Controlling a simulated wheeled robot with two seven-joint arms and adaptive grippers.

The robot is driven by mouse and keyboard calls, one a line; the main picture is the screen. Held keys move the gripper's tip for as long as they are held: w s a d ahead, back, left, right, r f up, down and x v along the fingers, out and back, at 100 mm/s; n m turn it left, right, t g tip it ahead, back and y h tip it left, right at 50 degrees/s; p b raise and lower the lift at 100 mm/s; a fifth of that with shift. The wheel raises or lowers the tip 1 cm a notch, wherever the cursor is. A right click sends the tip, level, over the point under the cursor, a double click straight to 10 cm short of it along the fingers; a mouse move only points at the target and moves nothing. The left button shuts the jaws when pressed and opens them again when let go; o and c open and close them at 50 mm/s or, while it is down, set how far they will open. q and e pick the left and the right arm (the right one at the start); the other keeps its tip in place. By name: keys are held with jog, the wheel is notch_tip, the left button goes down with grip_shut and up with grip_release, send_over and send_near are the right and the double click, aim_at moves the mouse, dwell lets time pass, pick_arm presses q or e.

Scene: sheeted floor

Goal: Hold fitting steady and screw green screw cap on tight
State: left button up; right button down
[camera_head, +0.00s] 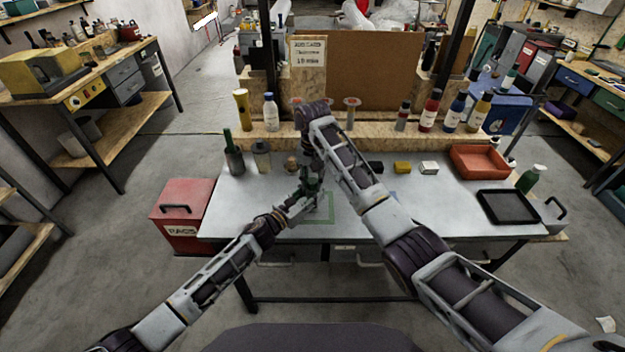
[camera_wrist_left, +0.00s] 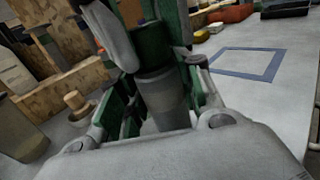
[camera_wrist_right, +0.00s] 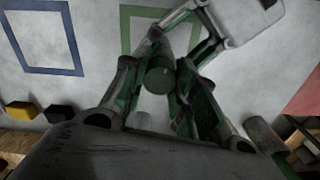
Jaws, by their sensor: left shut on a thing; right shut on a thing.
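The fitting (camera_wrist_left: 165,98) is a grey cylinder standing between the fingers of my left gripper (camera_wrist_left: 160,110), which is shut on it. The green screw cap (camera_wrist_right: 160,76) shows as a round green end between the fingers of my right gripper (camera_wrist_right: 160,85), which is shut on it from above. In the left wrist view, dark green parts sit directly above the fitting; I cannot tell how far the cap is on the thread. In the head view, both grippers meet over the table, my left gripper (camera_head: 306,192) low and my right gripper (camera_head: 312,178) above, with cap and fitting mostly hidden.
The grey table (camera_head: 255,215) has a green outlined square (camera_head: 325,212) under the grippers and a blue outlined square (camera_wrist_right: 40,40) beside it. Bottles and small blocks line the back. A red tray (camera_head: 480,160) and a black tray (camera_head: 508,206) are at right.

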jog(key=c, duration=1.1)
grip_release()
jog(key=shift+o, duration=0.2)
jog(key=shift+c, duration=0.7)
